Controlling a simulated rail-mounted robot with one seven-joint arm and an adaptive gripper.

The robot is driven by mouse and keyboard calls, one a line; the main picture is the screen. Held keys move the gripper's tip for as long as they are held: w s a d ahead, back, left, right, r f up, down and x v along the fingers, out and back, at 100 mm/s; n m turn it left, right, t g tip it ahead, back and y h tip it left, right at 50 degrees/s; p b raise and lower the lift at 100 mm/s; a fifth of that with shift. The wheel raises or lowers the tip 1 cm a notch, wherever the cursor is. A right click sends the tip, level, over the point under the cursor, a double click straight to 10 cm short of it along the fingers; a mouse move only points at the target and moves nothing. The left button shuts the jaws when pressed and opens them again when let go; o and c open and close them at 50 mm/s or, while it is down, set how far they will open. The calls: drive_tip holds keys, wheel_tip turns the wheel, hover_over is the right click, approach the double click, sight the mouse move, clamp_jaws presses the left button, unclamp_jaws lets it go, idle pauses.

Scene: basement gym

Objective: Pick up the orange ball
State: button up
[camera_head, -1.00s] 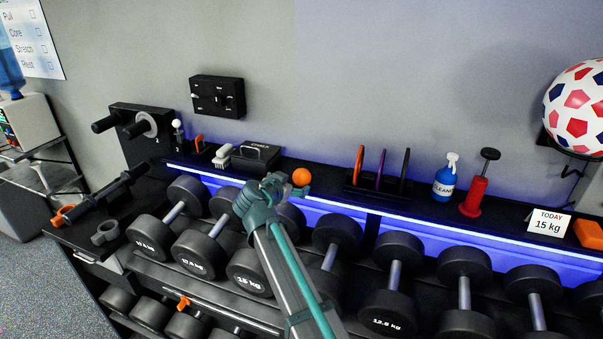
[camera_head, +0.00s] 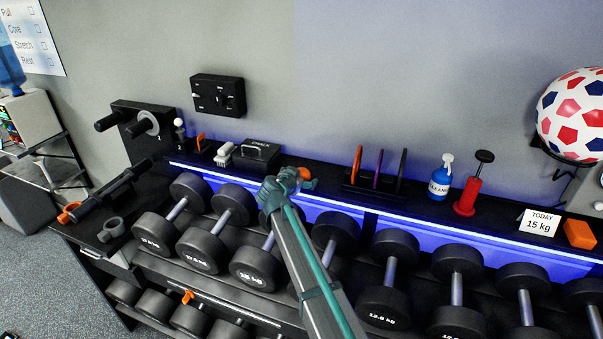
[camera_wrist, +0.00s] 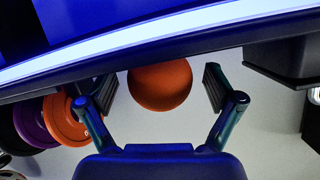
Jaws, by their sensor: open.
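The orange ball (camera_head: 304,173) sits on the black top shelf above the dumbbells, partly hidden by my gripper in the head view. In the wrist view the ball (camera_wrist: 160,85) lies between the two open fingers, with a visible gap on each side. Its upper part in that view is cut off by the dark shelf edge. My gripper (camera_wrist: 160,92) is open and empty, close to the ball; in the head view my gripper (camera_head: 300,180) reaches it from the front left.
On the shelf, a black box (camera_head: 260,151) stands left of the ball and a rack of upright discs (camera_head: 377,178) right of it. A blue bottle (camera_head: 440,180) and red pump (camera_head: 470,190) stand farther right. Dumbbells (camera_head: 335,232) fill the rack below.

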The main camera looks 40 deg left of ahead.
drive_tip(key=c, duration=1.2)
drive_tip(key=shift+c, duration=0.5)
drive_tip(key=shift+r, duration=0.15)
